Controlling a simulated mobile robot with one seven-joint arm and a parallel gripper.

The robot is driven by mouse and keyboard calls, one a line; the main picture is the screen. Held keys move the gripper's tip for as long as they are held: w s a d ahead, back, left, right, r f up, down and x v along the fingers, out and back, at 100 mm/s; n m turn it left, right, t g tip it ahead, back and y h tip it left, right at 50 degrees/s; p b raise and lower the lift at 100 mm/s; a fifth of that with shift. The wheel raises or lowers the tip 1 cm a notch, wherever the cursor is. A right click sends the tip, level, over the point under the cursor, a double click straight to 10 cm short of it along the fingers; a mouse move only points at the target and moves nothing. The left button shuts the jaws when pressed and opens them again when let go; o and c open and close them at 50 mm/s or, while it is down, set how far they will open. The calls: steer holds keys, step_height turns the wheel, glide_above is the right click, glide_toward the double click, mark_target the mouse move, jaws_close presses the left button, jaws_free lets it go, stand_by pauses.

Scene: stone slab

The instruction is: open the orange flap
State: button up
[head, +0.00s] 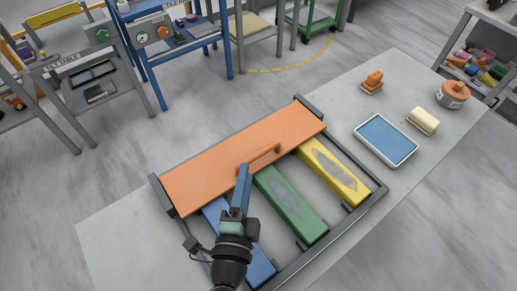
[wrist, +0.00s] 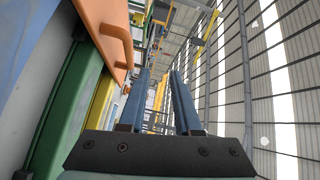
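The orange flap (head: 225,160) is a wide panel across the far part of a dark frame, with an orange bar handle (head: 260,158) near its front edge. I cannot tell whether it lies flat or slightly tilted. My gripper (head: 243,172), with blue fingers, is just left of the handle in the head view. In the wrist view the two fingers (wrist: 160,78) stand apart with nothing between them. There the flap (wrist: 92,14) and its handle (wrist: 118,42) are at the upper left, outside the fingers. Contact with the handle cannot be made out.
Blue (head: 258,262), green (head: 290,205) and yellow (head: 335,172) bars lie in the frame (head: 345,222) before the flap. On the grey slab (head: 420,165), right, are a blue-topped tray (head: 386,138), a cream block (head: 423,121), an orange-handled piece (head: 372,82) and an orange-lidded pot (head: 453,94).

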steer(key=m+g, duration=0.1)
glide_toward(258, 158)
steer(key=s, duration=0.2)
steer(key=shift+w+a+r+h, duration=0.1)
steer(key=shift+w+a+h, duration=0.2)
steer(key=shift+w, duration=0.1)
steer(key=x, duration=1.2)
steer(key=shift+w, duration=0.25)
jaws_close()
